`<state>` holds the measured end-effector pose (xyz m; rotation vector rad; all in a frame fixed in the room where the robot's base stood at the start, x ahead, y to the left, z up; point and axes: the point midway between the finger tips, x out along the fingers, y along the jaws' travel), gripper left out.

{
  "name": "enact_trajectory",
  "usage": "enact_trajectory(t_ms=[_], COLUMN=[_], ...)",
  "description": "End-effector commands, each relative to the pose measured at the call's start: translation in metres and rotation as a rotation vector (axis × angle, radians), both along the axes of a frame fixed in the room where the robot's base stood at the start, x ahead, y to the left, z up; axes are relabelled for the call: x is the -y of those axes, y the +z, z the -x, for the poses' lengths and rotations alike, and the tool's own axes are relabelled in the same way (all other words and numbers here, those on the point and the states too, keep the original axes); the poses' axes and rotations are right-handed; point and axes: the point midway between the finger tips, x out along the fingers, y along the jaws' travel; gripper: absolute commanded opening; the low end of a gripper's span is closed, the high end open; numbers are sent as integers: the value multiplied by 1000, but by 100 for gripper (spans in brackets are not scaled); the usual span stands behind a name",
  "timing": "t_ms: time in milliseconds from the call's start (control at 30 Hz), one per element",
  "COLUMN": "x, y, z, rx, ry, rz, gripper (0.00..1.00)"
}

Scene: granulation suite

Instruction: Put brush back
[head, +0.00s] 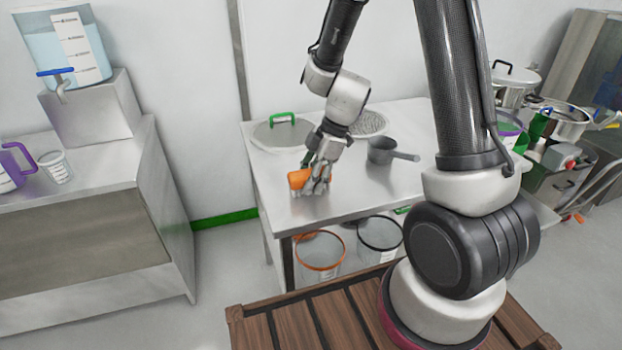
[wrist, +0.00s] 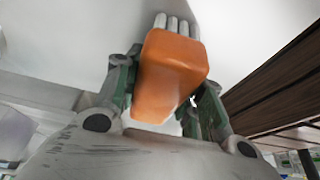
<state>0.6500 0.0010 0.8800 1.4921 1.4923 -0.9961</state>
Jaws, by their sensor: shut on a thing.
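The brush is an orange block (wrist: 172,75) with several pale, rounded tufts (wrist: 176,24) at its far end in the wrist view. My gripper (wrist: 160,95) is shut on the orange block, with a finger on each side. In the head view, the brush (head: 298,179) shows as an orange patch at my gripper (head: 318,178), low over the front left part of the steel table (head: 350,193). I cannot tell whether the brush touches the tabletop. The fingers hide part of it in the head view.
Orange-rimmed (head: 320,266) and black-rimmed (head: 380,250) containers stand below. Pots (head: 516,82) crowd the right. The tabletop's front is clear.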

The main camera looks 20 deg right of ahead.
Motion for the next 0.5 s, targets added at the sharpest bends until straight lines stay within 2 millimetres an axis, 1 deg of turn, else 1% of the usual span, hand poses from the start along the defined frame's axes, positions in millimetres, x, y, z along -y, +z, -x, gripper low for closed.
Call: enact_trajectory(t_ms=[67,100,200,500], x=[0,0,0,0], y=[-2,-3,-2,-2], z=[0,0,0,0], rx=[-1,-1,0,0], ry=[-1,-1,-1,0], rz=[0,0,0,0], gripper=[13,43,60,60])
